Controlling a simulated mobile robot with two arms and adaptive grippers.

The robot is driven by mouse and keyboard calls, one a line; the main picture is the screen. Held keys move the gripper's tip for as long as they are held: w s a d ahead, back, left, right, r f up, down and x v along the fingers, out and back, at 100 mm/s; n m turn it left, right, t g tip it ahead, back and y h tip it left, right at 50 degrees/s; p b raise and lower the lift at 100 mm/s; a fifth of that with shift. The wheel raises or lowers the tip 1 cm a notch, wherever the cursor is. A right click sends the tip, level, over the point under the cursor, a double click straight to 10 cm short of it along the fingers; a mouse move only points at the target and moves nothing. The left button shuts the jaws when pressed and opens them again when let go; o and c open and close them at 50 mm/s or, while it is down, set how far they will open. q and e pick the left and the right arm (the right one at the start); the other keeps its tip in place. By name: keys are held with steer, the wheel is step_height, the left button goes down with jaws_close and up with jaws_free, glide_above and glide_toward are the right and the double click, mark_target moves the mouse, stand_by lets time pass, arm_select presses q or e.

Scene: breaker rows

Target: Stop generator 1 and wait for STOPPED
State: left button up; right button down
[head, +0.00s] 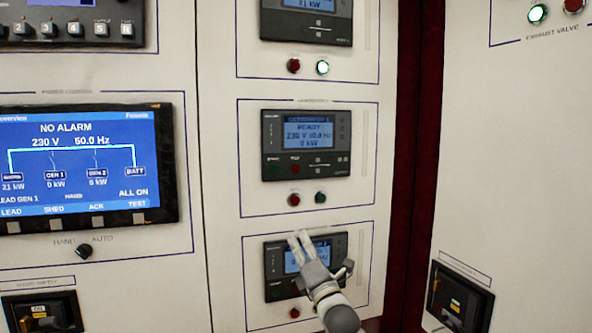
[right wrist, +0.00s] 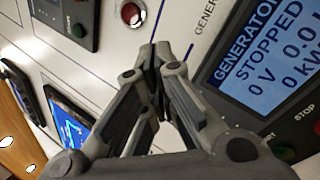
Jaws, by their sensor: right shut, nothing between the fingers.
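The middle generator panel (head: 356,150) in the head view has a blurred heading and a screen (head: 308,134) reading READY, 230 V, 50.0 Hz, 0 kW. Below it is the lower generator panel (head: 275,290), partly hidden by my right gripper (head: 300,240). In the right wrist view a screen (right wrist: 262,60) reads GENERATOR, STOPPED, 0 V and 0 kW; its generator number is cut off. The red STOP button (right wrist: 310,118) and a green button (right wrist: 283,153) lie under that screen. My right gripper (right wrist: 155,55) is shut and empty. My left gripper is not in view.
The power console screen (head: 85,165) at left reads NO ALARM, GEN 1 0 kW, GEN 2 0 kW. Below it is a HAND/AUTO knob (head: 84,251). Another panel (head: 306,18) sits above. A dark red post (head: 416,150) stands right of the panels.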

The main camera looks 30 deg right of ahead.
mark_target(296, 169)
steer(key=s+r+n+t, duration=0.2)
steer(key=s+r, duration=0.1)
steer(key=r, duration=0.6)
steer(key=s+r+n+t, duration=0.2)
steer(key=s+r, duration=0.2)
steer(key=r, duration=0.5)
steer(key=shift+d+h, duration=0.2)
steer(key=shift+h, duration=0.1)
steer(key=shift+w+d+f, duration=0.1)
steer(key=shift+w+d, duration=0.25)
steer(key=shift+w, duration=1.05)
steer(key=shift+w+d+r, duration=0.1)
steer(key=shift+w+d, duration=0.25)
steer(key=shift+w, duration=1.1)
steer(key=shift+w+d+f, duration=0.1)
steer(key=shift+w+d, duration=0.25)
steer(key=shift+w, duration=1.05)
steer(key=shift+w, duration=0.1)
steer(key=shift+w+d, duration=0.1)
steer(key=shift+w, duration=0.2)
